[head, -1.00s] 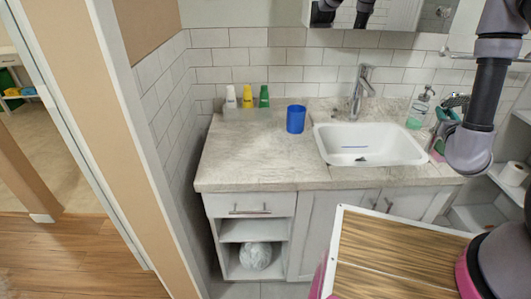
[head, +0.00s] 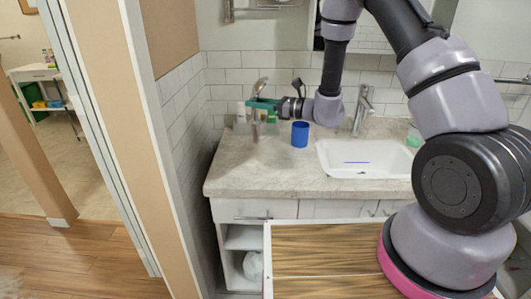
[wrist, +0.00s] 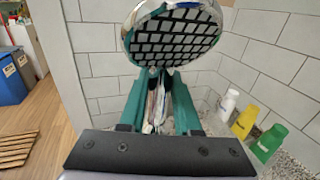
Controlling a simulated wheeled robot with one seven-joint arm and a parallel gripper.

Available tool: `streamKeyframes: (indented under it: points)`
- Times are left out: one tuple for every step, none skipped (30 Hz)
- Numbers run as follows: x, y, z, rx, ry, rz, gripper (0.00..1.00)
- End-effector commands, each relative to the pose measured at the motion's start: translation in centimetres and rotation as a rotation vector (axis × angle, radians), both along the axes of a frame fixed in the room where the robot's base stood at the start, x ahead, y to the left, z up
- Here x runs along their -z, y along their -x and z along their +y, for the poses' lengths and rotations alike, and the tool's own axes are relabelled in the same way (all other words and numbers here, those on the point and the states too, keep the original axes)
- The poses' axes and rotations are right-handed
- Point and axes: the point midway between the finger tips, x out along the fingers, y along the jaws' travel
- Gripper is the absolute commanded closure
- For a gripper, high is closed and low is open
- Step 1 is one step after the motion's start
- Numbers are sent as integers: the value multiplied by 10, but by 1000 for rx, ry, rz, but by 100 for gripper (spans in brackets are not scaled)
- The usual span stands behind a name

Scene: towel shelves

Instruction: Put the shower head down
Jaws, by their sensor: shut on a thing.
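My teal-fingered gripper (head: 264,104) is over the left part of the counter, near the back wall. It is shut on the shower head (head: 259,88), holding it by its silver handle. In the head view the lower end of the handle hangs below the fingers. Whether it touches the counter (head: 240,172) I cannot tell.
White, yellow (wrist: 243,121) and green (wrist: 268,143) bottles stand close to the right of the gripper in the wrist view. A blue cup (head: 300,134) stands right of the gripper, then the sink (head: 330,150) and faucet (head: 362,108). The front left counter is clear.

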Motion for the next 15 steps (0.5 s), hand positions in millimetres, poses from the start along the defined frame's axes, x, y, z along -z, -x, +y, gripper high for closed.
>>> streamKeyframes:
  points:
    - [5,2,4,-18,0,3,100]
    - [10,3,5,-25,0,5,100]
    - [18,4,6,-30,1,5,100]
    - [24,4,6,-31,1,6,100]
    - [30,4,6,-30,1,6,100]
    - [37,4,5,-29,0,6,100]
    - [42,4,5,-29,0,6,100]
    - [46,4,5,-28,0,5,100]
    - [51,4,5,-28,0,4,100]
    - [53,4,5,-27,-1,4,100]
    - [55,3,5,-27,-1,3,100]
    - [59,3,5,-27,-1,3,100]
    - [62,4,5,-27,0,2,100]
    - [66,4,5,-28,0,2,100]
    - [73,4,5,-27,0,4,100]
